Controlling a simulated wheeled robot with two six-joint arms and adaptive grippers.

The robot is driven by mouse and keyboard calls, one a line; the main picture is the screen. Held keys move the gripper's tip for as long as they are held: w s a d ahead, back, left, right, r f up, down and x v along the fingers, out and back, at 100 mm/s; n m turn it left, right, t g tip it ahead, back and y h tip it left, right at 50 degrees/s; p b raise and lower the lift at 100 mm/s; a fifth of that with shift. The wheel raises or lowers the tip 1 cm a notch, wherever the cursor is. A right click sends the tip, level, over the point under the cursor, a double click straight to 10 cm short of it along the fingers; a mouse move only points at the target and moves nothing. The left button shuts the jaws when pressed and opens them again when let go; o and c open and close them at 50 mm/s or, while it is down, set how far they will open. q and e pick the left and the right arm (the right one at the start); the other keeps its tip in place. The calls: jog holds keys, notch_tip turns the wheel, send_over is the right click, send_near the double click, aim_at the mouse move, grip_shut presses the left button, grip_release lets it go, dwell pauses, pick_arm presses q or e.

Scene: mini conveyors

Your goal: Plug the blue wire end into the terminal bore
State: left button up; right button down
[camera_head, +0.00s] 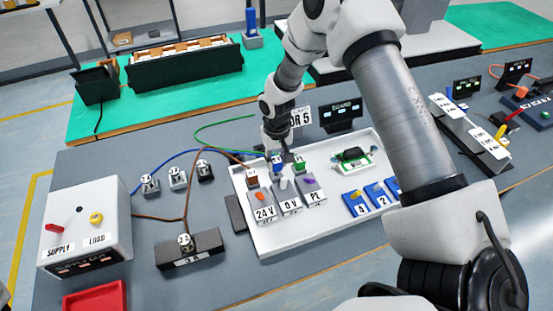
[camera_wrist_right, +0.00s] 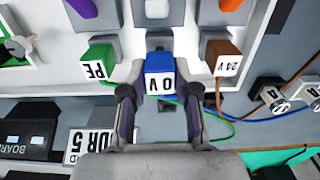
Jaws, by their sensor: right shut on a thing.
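The blue wire end (camera_wrist_right: 160,70), a blue block marked 0 V, sits between the fingertips of my right gripper (camera_wrist_right: 158,98), which is shut on it. In the head view my right gripper (camera_head: 277,146) reaches down at the back of the white tray, and the blue wire end (camera_head: 277,163) shows just below it. The grey 0 V terminal (camera_head: 290,207), with a white lever, stands directly in front of the blue end. I cannot tell how deep the blue end is in the bore, which is hidden. My left gripper is out of view.
A brown end (camera_wrist_right: 222,56) is at the 24V terminal (camera_head: 264,212), and a green end (camera_wrist_right: 98,56) is at the PE terminal (camera_head: 314,194), close on either side. The white tray (camera_head: 300,238) also holds a green part (camera_head: 352,156). A supply box (camera_head: 85,225) stands left.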

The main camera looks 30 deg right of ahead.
aim_at(276, 160)
jog(key=shift+f+b, duration=0.7)
jog(key=shift+f, duration=0.6)
jog(key=c, duration=0.8)
grip_release()
notch_tip(276, 160, up, 12)
